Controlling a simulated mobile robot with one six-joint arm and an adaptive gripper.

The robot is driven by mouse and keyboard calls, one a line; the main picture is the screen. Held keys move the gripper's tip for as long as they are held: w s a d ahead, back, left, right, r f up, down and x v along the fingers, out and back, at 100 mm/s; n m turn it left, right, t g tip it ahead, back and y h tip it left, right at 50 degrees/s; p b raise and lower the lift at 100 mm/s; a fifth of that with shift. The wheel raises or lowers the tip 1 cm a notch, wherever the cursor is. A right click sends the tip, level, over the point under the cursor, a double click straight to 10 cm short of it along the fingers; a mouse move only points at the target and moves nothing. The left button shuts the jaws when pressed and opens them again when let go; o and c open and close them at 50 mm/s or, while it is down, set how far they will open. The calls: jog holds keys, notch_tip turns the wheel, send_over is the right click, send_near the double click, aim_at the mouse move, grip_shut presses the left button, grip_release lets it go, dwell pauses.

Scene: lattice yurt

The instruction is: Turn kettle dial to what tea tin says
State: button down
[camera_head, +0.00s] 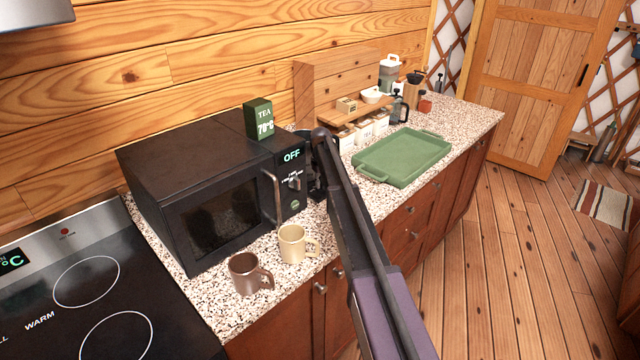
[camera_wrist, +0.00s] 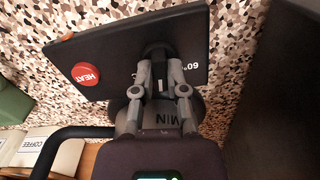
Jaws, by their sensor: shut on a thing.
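The green tea tin (camera_head: 258,121) stands upright on the microwave, its white print reading TEA and 70°C. In the wrist view, the kettle's black base (camera_wrist: 105,55) has a red HEAT button (camera_wrist: 86,74) and a white 60°C mark (camera_wrist: 187,69). My gripper (camera_wrist: 157,62) is shut on the black dial (camera_wrist: 157,48) of this base. The fingers hide much of the dial, so I cannot tell its setting. The grey kettle body (camera_wrist: 172,115), marked MIN, shows behind the fingers. In the head view my arm hides most of the kettle.
The black microwave (camera_head: 195,165) is left of my gripper, its display reading OFF. Two mugs, brown (camera_head: 246,274) and cream (camera_head: 293,244), stand in front of it. A green tray (camera_head: 405,155) lies to the right. White canisters stand under a wooden shelf (camera_head: 350,114).

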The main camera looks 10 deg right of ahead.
jog(key=shift+s+n, duration=0.1)
jog(key=shift+n, duration=0.8)
jog(key=c, duration=0.7)
grip_release()
jog(key=shift+m, duration=0.3)
